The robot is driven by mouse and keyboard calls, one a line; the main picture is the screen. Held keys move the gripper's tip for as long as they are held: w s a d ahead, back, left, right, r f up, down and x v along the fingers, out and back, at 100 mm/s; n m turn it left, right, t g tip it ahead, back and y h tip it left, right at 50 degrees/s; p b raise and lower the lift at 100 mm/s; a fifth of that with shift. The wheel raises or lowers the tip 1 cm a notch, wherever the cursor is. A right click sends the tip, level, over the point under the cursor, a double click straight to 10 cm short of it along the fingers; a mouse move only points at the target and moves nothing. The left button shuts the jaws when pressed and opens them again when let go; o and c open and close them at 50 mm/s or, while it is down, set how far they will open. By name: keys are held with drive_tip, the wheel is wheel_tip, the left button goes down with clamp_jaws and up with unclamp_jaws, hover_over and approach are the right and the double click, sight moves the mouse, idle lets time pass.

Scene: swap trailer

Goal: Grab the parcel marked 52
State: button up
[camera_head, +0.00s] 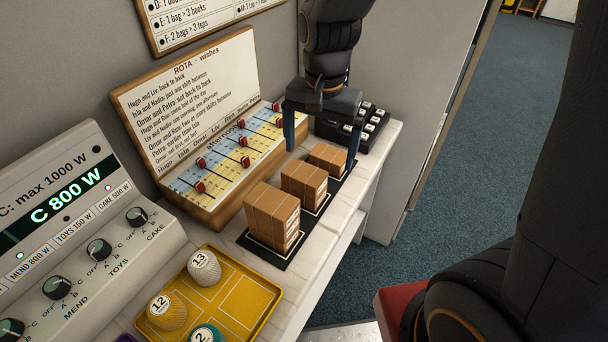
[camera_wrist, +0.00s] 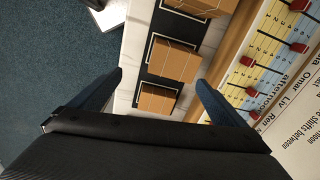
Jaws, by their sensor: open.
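Three brown taped parcels stand in a row on a black mat (camera_head: 262,252) with white outlines. The large one (camera_head: 272,216) is nearest, the middle-sized one (camera_head: 304,187) is behind it, and the small one (camera_head: 327,159) is farthest. White labels show on their sides, but I cannot read a 52 on any. My gripper (camera_head: 320,160) is open and empty, pointing down with a finger to each side of the small parcel. In the wrist view, the small parcel (camera_wrist: 157,99) lies between the fingers (camera_wrist: 159,80), with the middle one (camera_wrist: 174,60) just beyond. I cannot tell any contact.
The rota board (camera_head: 228,170) with red sliders stands close along the left of the parcels. A black keypad box (camera_head: 352,128) is just behind my gripper. A yellow tray (camera_head: 262,325) with numbered balls is nearer. The white shelf's right edge drops to blue floor.

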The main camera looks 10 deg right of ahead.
sight(305, 172)
drive_tip(key=a, duration=0.1)
drive_tip(key=m, duration=0.1)
drive_tip(key=a, duration=0.1)
drive_tip(key=shift+w+a+g, duration=0.25)
drive_tip(key=shift+a+g, duration=0.05)
drive_tip(key=shift+a+f+m, duration=0.2)
drive_tip(key=shift+f+m, duration=0.05)
drive_tip(key=shift+m, duration=0.15)
drive_tip(key=shift+f+p, duration=0.95)
drive_tip(key=shift+f, duration=2.75)
drive_tip(key=c, duration=1.2)
